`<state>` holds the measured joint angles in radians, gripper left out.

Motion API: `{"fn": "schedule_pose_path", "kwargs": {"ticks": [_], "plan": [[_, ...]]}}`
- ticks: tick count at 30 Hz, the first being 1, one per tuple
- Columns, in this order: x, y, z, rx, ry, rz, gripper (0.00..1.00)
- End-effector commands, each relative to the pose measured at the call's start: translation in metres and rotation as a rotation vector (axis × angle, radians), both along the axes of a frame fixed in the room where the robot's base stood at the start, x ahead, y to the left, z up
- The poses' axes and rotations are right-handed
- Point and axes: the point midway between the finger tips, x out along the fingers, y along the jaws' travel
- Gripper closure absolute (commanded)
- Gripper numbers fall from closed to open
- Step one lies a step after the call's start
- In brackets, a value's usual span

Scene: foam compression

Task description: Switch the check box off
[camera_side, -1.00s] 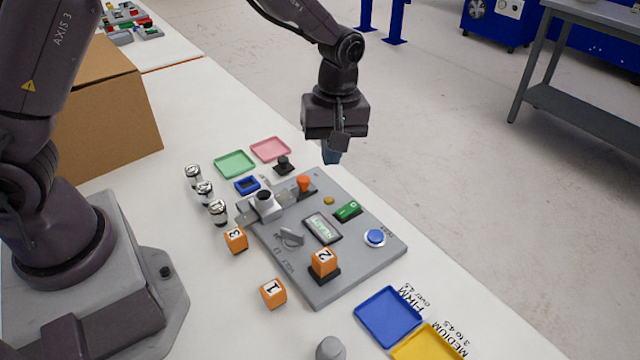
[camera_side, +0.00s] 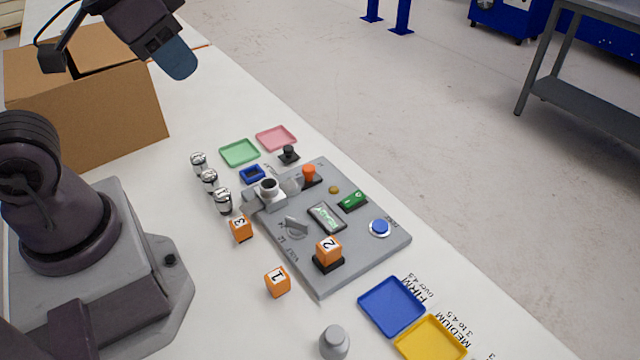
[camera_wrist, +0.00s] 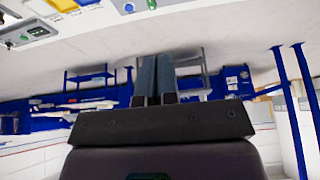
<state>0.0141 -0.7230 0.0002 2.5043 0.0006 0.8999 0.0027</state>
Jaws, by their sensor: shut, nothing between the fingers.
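The grey check box panel (camera_side: 375,258) lies on the white table. It carries a green rocker switch (camera_side: 352,200), a small display (camera_side: 326,217) with lettering too small to read, a blue round button (camera_side: 380,228), an orange knob (camera_side: 308,174) and a grey lever (camera_side: 296,227). I cannot tell the switch's position. My gripper (camera_side: 180,62) is high at the upper left, in front of the cardboard box in the picture and far from the panel. Its blue fingers (camera_wrist: 155,78) are together and empty in the wrist view.
An orange cube marked 2 (camera_side: 328,250) sits on a black pad on the panel. Cubes 1 (camera_side: 277,281) and 3 (camera_side: 240,228) stand beside it. A cardboard box (camera_side: 90,115) stands at the left. Coloured trays, including a blue one (camera_side: 391,306), lie near the panel.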

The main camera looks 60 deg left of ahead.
Motion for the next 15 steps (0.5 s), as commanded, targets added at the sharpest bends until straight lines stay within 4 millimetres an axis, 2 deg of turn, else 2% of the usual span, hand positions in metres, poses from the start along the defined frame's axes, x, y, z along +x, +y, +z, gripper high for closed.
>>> {"fn": "schedule_pose_path", "kwargs": {"ticks": [1,4,6,8,11,15], "plan": [[-0.001,0.001,0.005,0.0,-0.022,0.004,0.86],[0.0,-0.004,0.001,-0.002,-0.001,-0.019,0.63],[0.004,-0.009,-0.011,-0.008,0.061,-0.045,0.49],[0.01,-0.009,-0.023,0.013,0.125,-0.076,0.49],[0.031,0.001,-0.044,0.148,0.201,-0.174,0.49],[0.079,0.02,-0.071,0.446,0.223,-0.435,0.49]]}}
